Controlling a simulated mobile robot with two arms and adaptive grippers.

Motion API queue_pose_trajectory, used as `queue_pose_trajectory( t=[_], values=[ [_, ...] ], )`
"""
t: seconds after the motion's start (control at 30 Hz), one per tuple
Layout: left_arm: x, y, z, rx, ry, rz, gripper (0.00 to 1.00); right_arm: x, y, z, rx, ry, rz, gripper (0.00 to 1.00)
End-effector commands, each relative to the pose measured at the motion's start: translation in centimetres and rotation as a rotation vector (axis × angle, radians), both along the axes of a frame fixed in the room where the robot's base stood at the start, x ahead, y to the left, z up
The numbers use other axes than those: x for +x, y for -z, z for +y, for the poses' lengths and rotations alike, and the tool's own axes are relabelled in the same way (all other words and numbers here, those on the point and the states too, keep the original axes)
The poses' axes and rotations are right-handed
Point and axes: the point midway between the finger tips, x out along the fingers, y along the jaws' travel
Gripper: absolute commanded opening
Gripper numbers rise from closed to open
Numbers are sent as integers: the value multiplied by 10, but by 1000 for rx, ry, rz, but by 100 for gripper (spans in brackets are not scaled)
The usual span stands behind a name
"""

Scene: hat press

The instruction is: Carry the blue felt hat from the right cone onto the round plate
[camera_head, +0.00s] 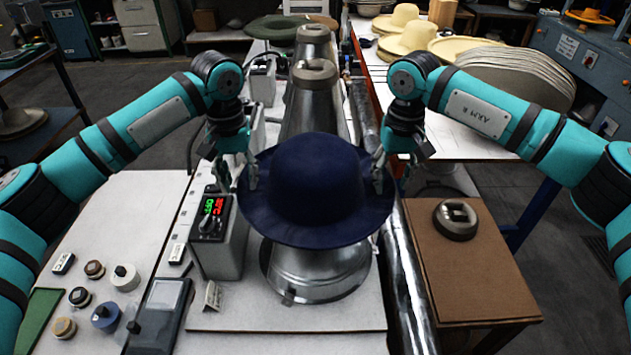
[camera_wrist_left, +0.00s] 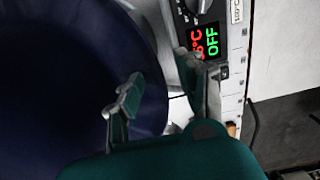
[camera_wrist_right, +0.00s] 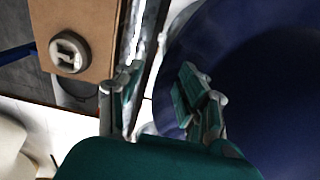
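The dark blue felt hat (camera_head: 315,190) sits crown up on the nearest metal cone (camera_head: 318,272), its wide brim hiding the cone's top. My left gripper (camera_head: 238,178) is at the brim's left side. In the left wrist view its fingers are apart, one in front of the hat (camera_wrist_left: 70,80), the other outside the brim edge. My right gripper (camera_head: 391,178) is at the brim's right side. In the right wrist view its fingers are also apart, one in front of the hat (camera_wrist_right: 270,90). Neither visibly clamps the brim. A round grey piece (camera_head: 456,220), possibly the plate, lies at right.
The grey piece rests on a brown box top (camera_head: 470,285). Two bare cones (camera_head: 314,105) stand behind the hat. A control box (camera_head: 217,235) reading OFF is close at left, with knobs (camera_head: 125,277) beyond. Straw hats (camera_head: 410,35) lie at the back right.

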Motion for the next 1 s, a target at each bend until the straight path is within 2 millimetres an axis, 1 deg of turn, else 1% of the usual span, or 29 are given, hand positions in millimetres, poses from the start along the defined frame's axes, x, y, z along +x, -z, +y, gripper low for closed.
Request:
queue_pose_trajectory(
  t=[0.23, 0.5, 0.53, 1.0],
  values=[
    [0, 0, 0, 0, 0, 0, 38, 0, 0, 0, 0, 0, 0, 38],
    [0, 0, 0, 0, 0, 0, 3, 0, 0, 0, 1, 0, 0, 3],
    [0, 0, 0, 0, 0, 0, 0, 0, 0, 0, 0, 0, 0, 0],
    [0, -2, 0, 0, -1, -2, 0, 1, -3, 0, 1, 1, -3, 0]
  ],
)
